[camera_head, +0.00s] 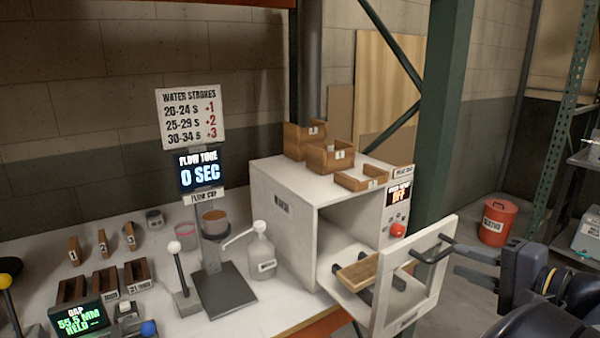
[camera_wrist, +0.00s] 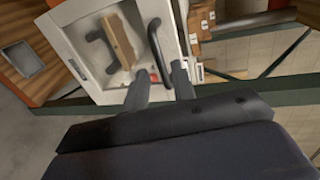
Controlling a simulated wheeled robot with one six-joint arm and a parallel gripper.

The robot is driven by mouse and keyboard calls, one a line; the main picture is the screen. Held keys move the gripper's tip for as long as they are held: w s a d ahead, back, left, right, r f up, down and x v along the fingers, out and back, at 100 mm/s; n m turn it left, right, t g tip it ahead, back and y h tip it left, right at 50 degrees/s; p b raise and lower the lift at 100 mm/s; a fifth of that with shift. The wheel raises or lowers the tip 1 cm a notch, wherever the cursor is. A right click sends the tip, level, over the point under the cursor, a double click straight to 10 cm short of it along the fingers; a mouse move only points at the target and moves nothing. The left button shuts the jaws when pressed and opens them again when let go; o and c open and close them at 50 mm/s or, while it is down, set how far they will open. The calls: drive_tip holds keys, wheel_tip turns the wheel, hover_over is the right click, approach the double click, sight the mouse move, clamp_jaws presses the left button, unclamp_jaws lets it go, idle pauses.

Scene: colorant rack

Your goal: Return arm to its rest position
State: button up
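My gripper (camera_head: 457,258) is at the lower right in the head view, next to the black handle (camera_head: 433,250) of the white cabinet's opened front. Its two fingers (camera_wrist: 158,78) stand apart in the wrist view, with the near end of the handle (camera_wrist: 155,42) close to or between their tips. I cannot tell whether they touch it. The fingers are not closed around it. My arm reaches in from the right edge of the head view.
The white cabinet (camera_head: 273,205) has its front (camera_head: 415,278) out, with a wooden block (camera_head: 358,270) on dark supports behind it. The cabinet's display reads OFF above a red knob (camera_head: 397,230). A green post (camera_head: 445,110) stands behind. A red bin (camera_head: 497,222) is on the floor.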

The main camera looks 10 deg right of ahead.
sight(446, 254)
drive_tip(key=shift+x, duration=2.75)
